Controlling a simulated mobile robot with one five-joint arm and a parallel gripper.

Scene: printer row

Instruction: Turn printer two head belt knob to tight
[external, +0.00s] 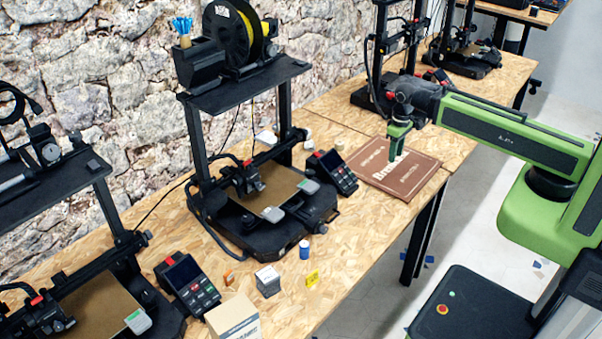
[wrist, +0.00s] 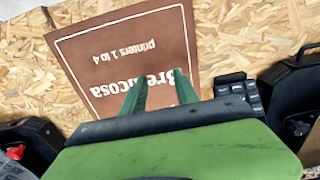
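My gripper (external: 396,154) points down over the brown Brencosa mat, between two printers. In the wrist view its two green fingers (wrist: 160,85) stand apart with nothing between them. The middle printer (external: 250,215) is to its left, with a spool on top. A small light part (external: 309,145) shows at the right end of its crossbar; I cannot tell its setting. The left printer (external: 90,290) has a small grey knob (external: 147,235) at its crossbar's right end. Another printer (external: 375,97) stands behind the gripper. No printer number is readable, so I cannot tell which is printer two.
The brown mat (external: 425,172) reads "printers 1 to 4" in the wrist view (wrist: 110,65). A control panel (external: 332,172) stands beside the middle printer.

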